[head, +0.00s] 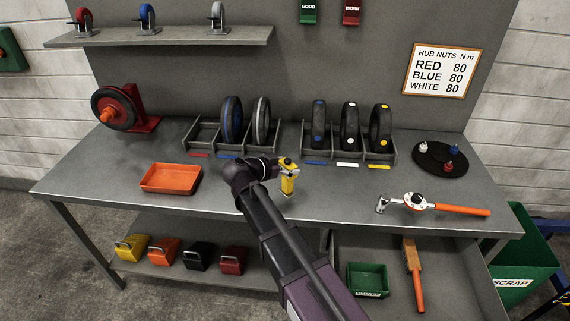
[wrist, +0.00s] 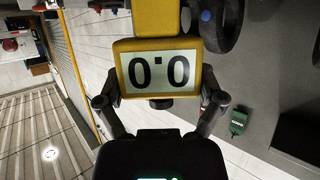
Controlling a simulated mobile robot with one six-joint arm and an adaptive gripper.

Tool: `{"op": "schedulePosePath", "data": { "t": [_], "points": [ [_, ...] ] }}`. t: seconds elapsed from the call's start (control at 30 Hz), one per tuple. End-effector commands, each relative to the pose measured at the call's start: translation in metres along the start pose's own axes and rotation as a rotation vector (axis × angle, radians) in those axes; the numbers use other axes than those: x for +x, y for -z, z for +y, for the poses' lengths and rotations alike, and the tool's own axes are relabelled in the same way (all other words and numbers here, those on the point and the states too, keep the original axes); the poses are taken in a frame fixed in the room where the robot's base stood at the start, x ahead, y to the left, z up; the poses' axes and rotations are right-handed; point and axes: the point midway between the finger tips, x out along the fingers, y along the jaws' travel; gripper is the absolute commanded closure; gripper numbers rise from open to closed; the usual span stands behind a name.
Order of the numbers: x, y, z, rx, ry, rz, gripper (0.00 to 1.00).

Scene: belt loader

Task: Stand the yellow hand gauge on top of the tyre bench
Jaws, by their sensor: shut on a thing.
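The yellow hand gauge (head: 288,182) is upright in my gripper (head: 277,168), over the middle front of the tyre bench (head: 345,193). In the wrist view my gripper (wrist: 160,104) has a finger on each side of the gauge (wrist: 122,45), whose display reads 0.0. I cannot tell whether the gauge's lower end touches the bench top or hangs just above it. My arm hides part of the bench's front edge.
An orange tray (head: 170,179) is left of my gripper. Racks with several wheels (head: 318,126) stand behind it. A torque wrench (head: 440,207) and a dark round dish (head: 441,158) are to the right. Bare bench top lies between the gauge and the wrench.

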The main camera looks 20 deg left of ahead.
Motion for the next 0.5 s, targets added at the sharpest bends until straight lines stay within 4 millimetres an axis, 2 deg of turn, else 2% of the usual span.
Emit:
{"op": "schedulePosePath", "data": {
  "t": [0.03,0.2,0.5],
  "points": [
    [0.008,0.002,-0.011,0.000,-0.002,0.000,0.69],
    [0.026,0.006,-0.029,0.001,-0.001,0.001,0.69],
    [0.034,0.009,-0.036,0.001,-0.001,0.000,0.69]
  ]
}}
